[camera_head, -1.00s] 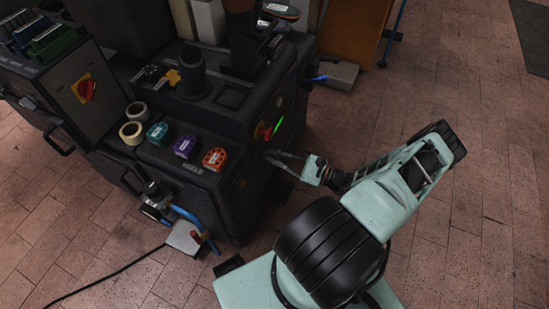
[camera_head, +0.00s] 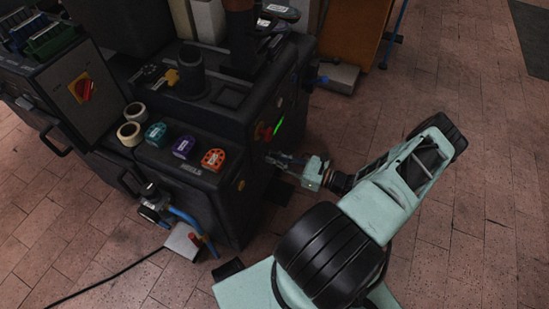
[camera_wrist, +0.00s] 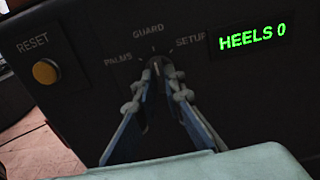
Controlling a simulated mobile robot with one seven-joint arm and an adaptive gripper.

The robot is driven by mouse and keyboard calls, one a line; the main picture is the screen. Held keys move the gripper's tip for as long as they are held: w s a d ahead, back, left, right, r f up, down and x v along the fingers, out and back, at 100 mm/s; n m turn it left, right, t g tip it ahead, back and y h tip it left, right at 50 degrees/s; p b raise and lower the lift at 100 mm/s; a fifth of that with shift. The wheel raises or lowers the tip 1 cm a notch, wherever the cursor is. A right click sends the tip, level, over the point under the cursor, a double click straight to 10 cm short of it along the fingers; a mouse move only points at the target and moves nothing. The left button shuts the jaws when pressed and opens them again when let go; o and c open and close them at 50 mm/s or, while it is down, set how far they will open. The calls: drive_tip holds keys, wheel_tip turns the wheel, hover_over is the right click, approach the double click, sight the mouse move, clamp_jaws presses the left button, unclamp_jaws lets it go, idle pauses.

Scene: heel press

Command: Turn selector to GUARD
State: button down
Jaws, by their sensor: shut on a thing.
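The dark selector knob (camera_wrist: 157,70) sits on the black press panel (camera_wrist: 258,95), below an arc of labels reading PALMS, GUARD and SETUP. In the wrist view the knob stands near upright, with its upper end towards the GUARD mark (camera_wrist: 148,30). My gripper (camera_wrist: 154,78) is shut on the knob, one finger on each side, and the fingers hide part of it. In the head view my gripper (camera_head: 270,156) reaches the right-hand face of the press (camera_head: 222,195); the knob is too small to make out there.
A yellow RESET button (camera_wrist: 46,72) is left of the knob, and a green display (camera_wrist: 252,36) reading HEELS 0 is at upper right. A red button (camera_head: 264,132) is near my gripper. Floor at right is clear.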

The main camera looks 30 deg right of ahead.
drive_tip(key=shift+f, duration=0.1)
drive_tip(key=c, duration=2)
unclamp_jaws()
drive_tip(key=v, duration=1.2)
